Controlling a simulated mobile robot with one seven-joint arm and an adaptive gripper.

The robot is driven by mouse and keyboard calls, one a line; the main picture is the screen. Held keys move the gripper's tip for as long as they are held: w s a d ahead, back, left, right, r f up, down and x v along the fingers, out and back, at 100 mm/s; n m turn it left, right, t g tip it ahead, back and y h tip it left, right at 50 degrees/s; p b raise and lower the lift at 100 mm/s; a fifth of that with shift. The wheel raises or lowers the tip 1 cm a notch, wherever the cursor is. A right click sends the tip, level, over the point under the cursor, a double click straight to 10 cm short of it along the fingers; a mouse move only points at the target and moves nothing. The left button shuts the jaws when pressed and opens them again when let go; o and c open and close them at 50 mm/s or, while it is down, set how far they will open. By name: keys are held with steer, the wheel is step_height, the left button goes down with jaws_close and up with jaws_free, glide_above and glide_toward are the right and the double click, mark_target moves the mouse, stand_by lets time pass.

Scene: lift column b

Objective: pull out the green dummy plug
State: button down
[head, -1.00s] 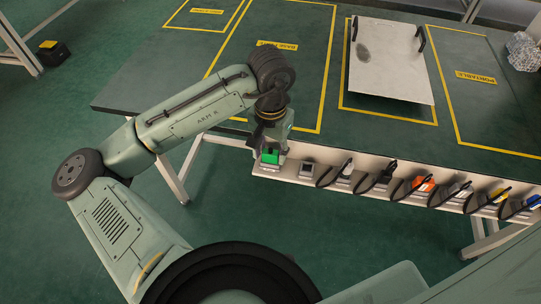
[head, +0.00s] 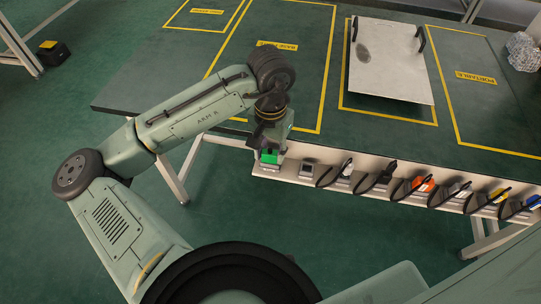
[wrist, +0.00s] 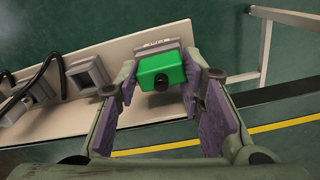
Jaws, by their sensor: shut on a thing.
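The green dummy plug (head: 269,156) is at the left end of the pale connector rail, at the front edge of the table. In the head view my gripper (head: 271,140) is at the rail's left end, partly hidden by my arm. Whether the plug is fully seated I cannot tell.
The rail (head: 322,181) carries several more sockets and plugs to the right, some with black cables, including an orange plug (head: 422,184). The nearest socket (head: 308,170) is empty-looking. A white panel with black handles (head: 390,65) lies on the table.

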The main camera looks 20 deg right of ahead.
mark_target(271, 149)
steer(key=shift+r+p, duration=0.65)
stand_by(0.3)
steer(key=shift+r+p, duration=2.2)
steer(key=shift+r, duration=0.95)
